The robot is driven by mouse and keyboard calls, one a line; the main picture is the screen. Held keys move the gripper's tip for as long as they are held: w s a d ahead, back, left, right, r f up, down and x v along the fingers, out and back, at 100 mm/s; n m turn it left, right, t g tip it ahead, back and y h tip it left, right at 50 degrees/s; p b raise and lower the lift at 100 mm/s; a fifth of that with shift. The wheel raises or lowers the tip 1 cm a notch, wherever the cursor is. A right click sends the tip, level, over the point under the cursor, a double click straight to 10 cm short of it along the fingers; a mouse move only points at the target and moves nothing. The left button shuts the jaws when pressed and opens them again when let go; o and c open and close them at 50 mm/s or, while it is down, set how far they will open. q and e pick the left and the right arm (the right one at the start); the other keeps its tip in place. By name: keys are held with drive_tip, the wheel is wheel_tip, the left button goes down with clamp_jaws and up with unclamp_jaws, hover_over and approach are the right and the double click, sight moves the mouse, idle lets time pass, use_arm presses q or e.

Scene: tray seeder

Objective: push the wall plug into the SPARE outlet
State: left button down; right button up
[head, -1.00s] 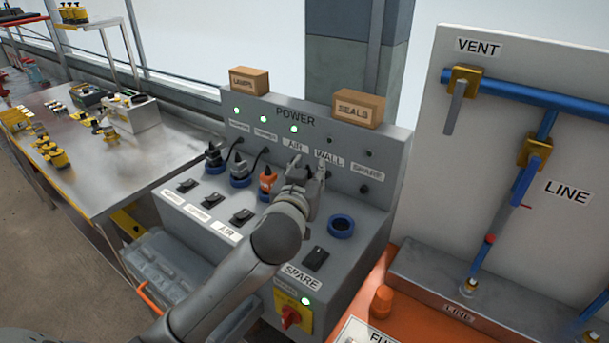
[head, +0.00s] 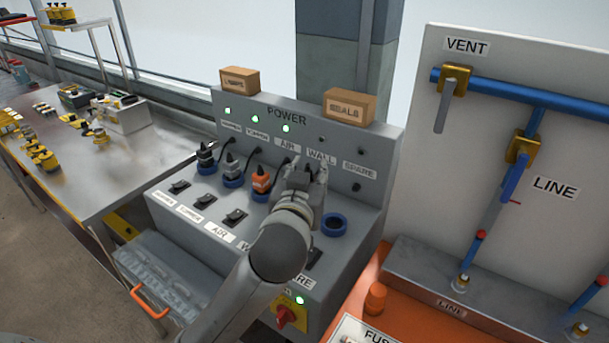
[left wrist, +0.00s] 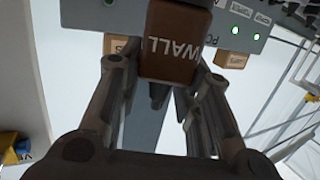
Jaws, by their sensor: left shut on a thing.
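My left gripper (head: 310,176) is over the sloped front of the grey power panel (head: 375,140), in the WALL column. It is shut on the brown wall plug (left wrist: 176,45), which shows between the fingers with its WALL lettering in the left wrist view. In the head view the plug is hidden by the gripper. The SPARE outlet (head: 335,224), an empty blue ring, lies just right of and below the gripper. The plug is apart from this ring. The WALL outlet is hidden. My right gripper is not in view.
Plugs, one of them orange (head: 261,180), fill the outlets to the left, with switches (head: 234,216) below. Small boxes (head: 349,106) stand on the panel. A white board with blue pipes (head: 500,98) stands at the right. My forearm covers part of the SPARE label and switch.

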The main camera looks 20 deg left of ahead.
use_arm(q)
drive_tip(key=w+d, duration=0.3)
drive_tip(key=w, duration=0.6)
drive_tip(key=shift+f, duration=0.25)
wheel_tip(320, 180, down, 11)
drive_tip(key=b, duration=0.6)
drive_tip(key=shift+w, duration=0.1)
idle(0.6)
idle(0.5)
drive_tip(key=shift+f, duration=0.35)
idle(0.4)
drive_tip(key=shift+f, duration=0.35)
idle(0.5)
